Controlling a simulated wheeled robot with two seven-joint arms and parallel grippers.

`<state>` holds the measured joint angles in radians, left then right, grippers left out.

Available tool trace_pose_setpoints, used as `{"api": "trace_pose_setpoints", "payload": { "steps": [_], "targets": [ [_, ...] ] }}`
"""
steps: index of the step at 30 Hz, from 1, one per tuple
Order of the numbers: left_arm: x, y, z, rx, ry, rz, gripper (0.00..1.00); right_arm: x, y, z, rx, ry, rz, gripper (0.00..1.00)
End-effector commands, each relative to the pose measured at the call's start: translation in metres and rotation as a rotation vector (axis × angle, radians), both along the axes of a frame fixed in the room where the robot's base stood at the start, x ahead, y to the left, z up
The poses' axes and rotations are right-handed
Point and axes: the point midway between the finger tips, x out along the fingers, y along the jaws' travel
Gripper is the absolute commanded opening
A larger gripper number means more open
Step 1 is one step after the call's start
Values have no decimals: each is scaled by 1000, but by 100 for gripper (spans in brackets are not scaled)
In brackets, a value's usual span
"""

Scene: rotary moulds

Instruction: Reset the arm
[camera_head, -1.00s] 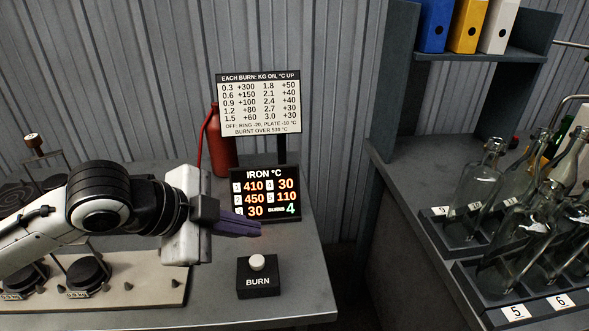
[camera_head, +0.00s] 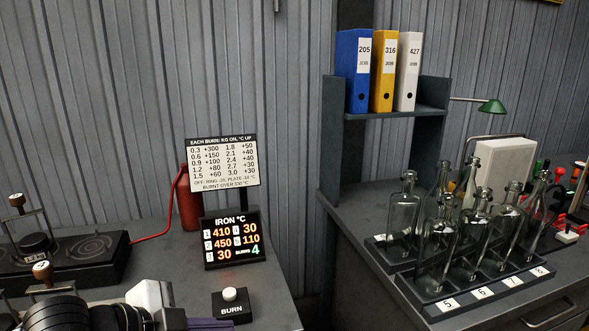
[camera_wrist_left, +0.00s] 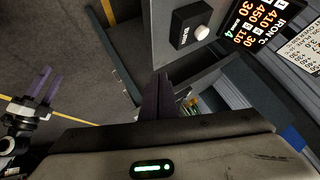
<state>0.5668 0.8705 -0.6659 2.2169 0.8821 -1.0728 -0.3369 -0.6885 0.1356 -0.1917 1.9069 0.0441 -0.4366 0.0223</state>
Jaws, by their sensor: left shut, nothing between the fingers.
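My left arm comes in low at the left of the head view. My left gripper (camera_head: 208,324) is at the bottom edge there, with purple fingers partly cut off. In the left wrist view my left gripper (camera_wrist_left: 157,97) is shut and empty. It is apart from the black BURN box (camera_head: 231,305), which has a white button and also shows in the wrist view (camera_wrist_left: 180,40). My right gripper (camera_wrist_left: 43,86) shows at the left of the wrist view, its two purple fingers apart with nothing between them.
The IRON display (camera_head: 235,239) reads 410, 450, 30, 30, 110 and burns 4. A burn chart (camera_head: 222,162) and red extinguisher (camera_head: 189,205) stand behind it. Black hotplates (camera_head: 85,250) are left. Glass bottles (camera_head: 436,245) stand in racks right, below a shelf of binders (camera_head: 383,72).

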Motion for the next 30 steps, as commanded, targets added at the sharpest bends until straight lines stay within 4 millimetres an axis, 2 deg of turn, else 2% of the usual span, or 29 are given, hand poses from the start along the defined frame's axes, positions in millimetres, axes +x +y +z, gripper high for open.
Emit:
{"api": "trace_pose_setpoints", "payload": {
  "steps": [3,8,11,14,17,21,24,27,30],
  "targets": [
    [0,-10,-19,-72,23,39,0,11,0,7,1,-24,-1,43],
    [0,-21,-52,-188,60,125,0,6,0,4,0,-15,-1,43],
    [-5,-24,-85,-277,98,218,0,4,0,3,1,-10,-1,43],
    [-18,-21,-128,-367,146,349,0,3,-1,2,0,-8,-1,43],
    [-42,-10,-177,-429,198,493,0,3,-1,2,0,-6,0,43],
    [-96,12,-246,-461,268,694,0,2,-1,2,0,-4,-1,43],
    [-138,27,-282,-455,307,808,0,2,-1,2,0,-4,-1,43],
    [-169,37,-304,-439,332,878,0,2,-1,1,0,-4,-1,43],
    [-187,43,-315,-428,345,913,0,2,-1,1,0,-3,-1,43]
  ]
}}
